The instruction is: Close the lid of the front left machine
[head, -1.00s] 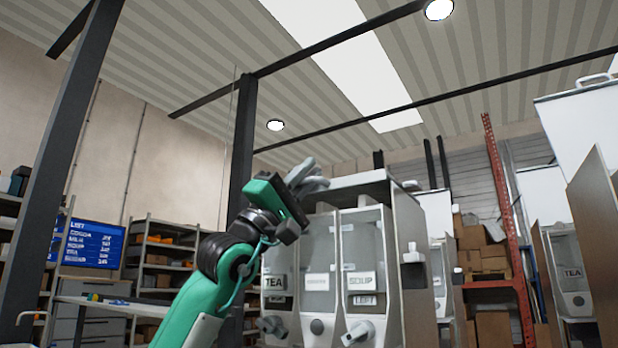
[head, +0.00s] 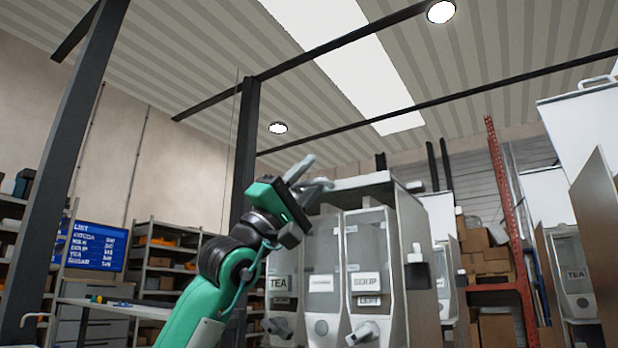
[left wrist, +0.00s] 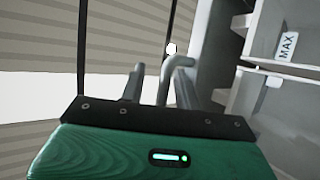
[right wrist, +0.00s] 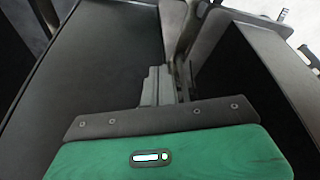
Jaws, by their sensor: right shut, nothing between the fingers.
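The front left machine (head: 407,270) is a grey dispenser with clear-fronted compartments; tags on it read TEA and SOUP. A pale panel (head: 362,182) shows along its top; I cannot tell how far its lid stands open. The left wrist view looks into open compartments with a MAX label (left wrist: 287,46). My left gripper (head: 318,172) is at the machine's top left edge, fingers spread and pointing up and right; they also show in the left wrist view (left wrist: 160,82). Contact is unclear. My right gripper (right wrist: 181,82) is shut and empty, between dark panels.
Other white machines stand at the right (head: 572,285), beside brown panels (head: 600,235). A dark post (head: 243,160) rises behind my left arm. Shelves (head: 160,265) and a blue list screen (head: 97,247) are at the back left. Cartons (head: 485,262) stand on a red rack behind.

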